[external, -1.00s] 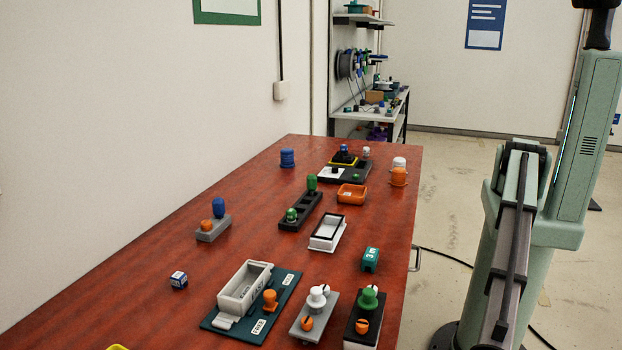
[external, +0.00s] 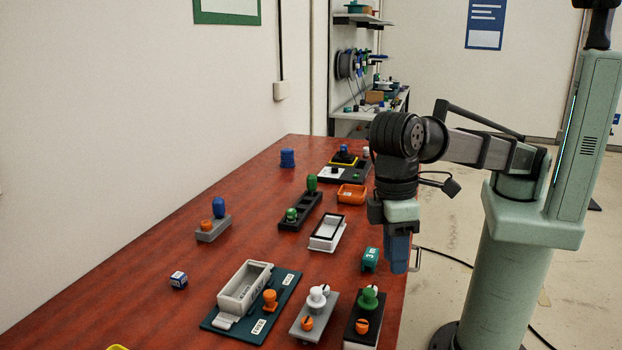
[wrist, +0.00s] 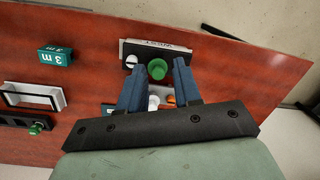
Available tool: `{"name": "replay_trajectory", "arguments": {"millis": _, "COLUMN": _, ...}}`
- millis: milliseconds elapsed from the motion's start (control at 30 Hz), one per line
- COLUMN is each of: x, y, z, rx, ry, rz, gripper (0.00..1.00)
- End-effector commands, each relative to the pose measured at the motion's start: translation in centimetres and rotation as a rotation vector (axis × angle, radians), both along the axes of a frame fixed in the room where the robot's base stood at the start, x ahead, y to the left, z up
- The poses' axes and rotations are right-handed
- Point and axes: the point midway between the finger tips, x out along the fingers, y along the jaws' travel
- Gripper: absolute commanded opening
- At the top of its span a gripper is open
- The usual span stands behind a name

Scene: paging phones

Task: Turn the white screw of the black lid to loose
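The black lid (external: 351,330) lies on a white box at the front right of the table. A green knob (external: 368,298) stands on it, with an orange slotted screw (external: 361,326) at its near end. The white screw (external: 374,289) shows only partly behind the knob. In the wrist view the white screw (wrist: 131,61) lies left of the green knob (wrist: 157,69), beside the left finger. My gripper (external: 399,270) is pointed down, open and empty, above and beyond the lid near the table's right edge. The orange screw on this lid is hidden in the wrist view.
A grey lid (external: 305,325) with white knob and orange screw stands left of the black lid. A teal 3 m block (external: 371,259), a white frame (external: 327,232) and a teal board (external: 225,325) with a grey box are nearby. The left of the table is mostly clear.

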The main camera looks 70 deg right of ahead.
Motion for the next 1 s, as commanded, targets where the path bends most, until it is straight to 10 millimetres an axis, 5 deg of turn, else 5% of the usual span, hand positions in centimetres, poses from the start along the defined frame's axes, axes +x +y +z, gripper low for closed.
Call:
{"name": "replay_trajectory", "arguments": {"millis": 167, "x": 3.2, "y": -3.3, "z": 2.9, "rx": -0.045, "ry": -0.071, "rz": -0.096, "gripper": 0.33}}
{"name": "replay_trajectory", "arguments": {"millis": 333, "x": 3.8, "y": -4.0, "z": 2.8, "rx": -0.058, "ry": -0.086, "rz": -0.118, "gripper": 0.33}}
{"name": "replay_trajectory", "arguments": {"millis": 1000, "x": 3.7, "y": -4.0, "z": -7.8, "rx": -0.057, "ry": -0.083, "rz": -0.115, "gripper": 0.33}}
